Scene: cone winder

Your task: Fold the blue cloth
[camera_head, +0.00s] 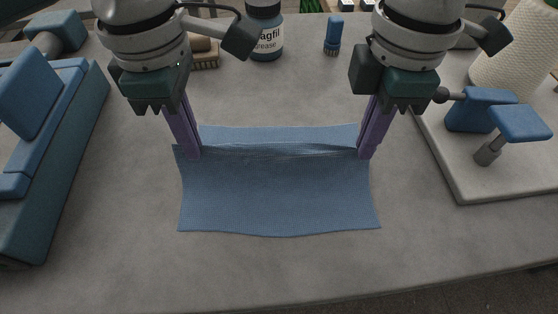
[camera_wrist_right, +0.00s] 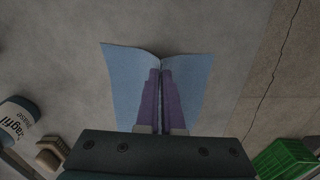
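The blue cloth (camera_head: 278,198) lies on the grey table in front of me. A raised ridge runs across it between the two grippers, with a narrow flat strip behind the ridge and a wider part in front. My left gripper (camera_head: 194,154) points down with its purple fingers closed on the cloth at the ridge's left end. My right gripper (camera_head: 367,154) is closed on the cloth at the right end. In the right wrist view, the cloth (camera_wrist_right: 123,82) spreads to both sides of the closed right gripper (camera_wrist_right: 160,75). The pinched bits between the fingertips are mostly hidden.
A blue machine part (camera_head: 50,150) stands at the left. A pale plate (camera_head: 500,180) with blue clamps and a white cone (camera_head: 510,55) are at the right. The table in front is clear.

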